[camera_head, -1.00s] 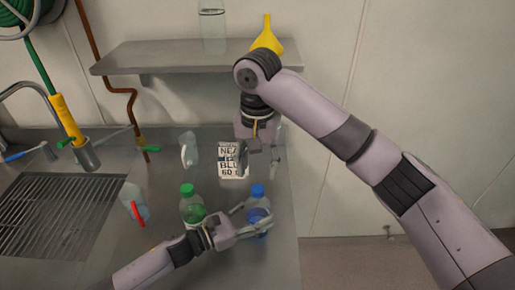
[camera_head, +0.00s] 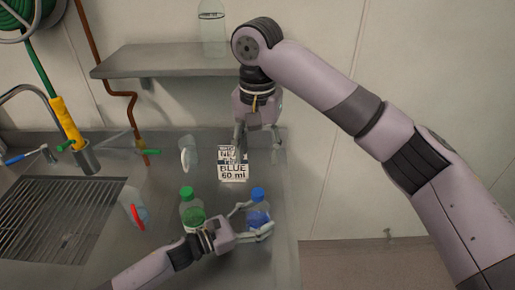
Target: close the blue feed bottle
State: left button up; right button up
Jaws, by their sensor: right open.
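The blue feed bottle (camera_head: 257,216) stands upright near the right edge of the steel counter, with blue liquid inside. A blue cap (camera_head: 257,193) sits at its top; I cannot tell how tightly. My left gripper (camera_head: 254,222) has its fingers around the bottle body from the left and front, and appears shut on it. My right gripper (camera_head: 258,150) hangs pointing down above and behind the bottle, open and empty. It partly covers a white label card (camera_head: 233,172) reading "BLUE 60 ml".
A green-capped bottle (camera_head: 192,212) stands just left of the blue one. A clear jug (camera_head: 188,154) and a container with a red handle (camera_head: 136,212) stand further left. A shelf (camera_head: 150,62) with a clear cylinder (camera_head: 212,32) is behind. The sink grate (camera_head: 55,215) is left.

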aim_at(248, 222)
pick_arm(q)
jog(key=shift+o, duration=0.5)
jog(key=v, duration=0.7)
jog(key=shift+s+a, duration=0.15)
jog(key=shift+a, duration=0.1)
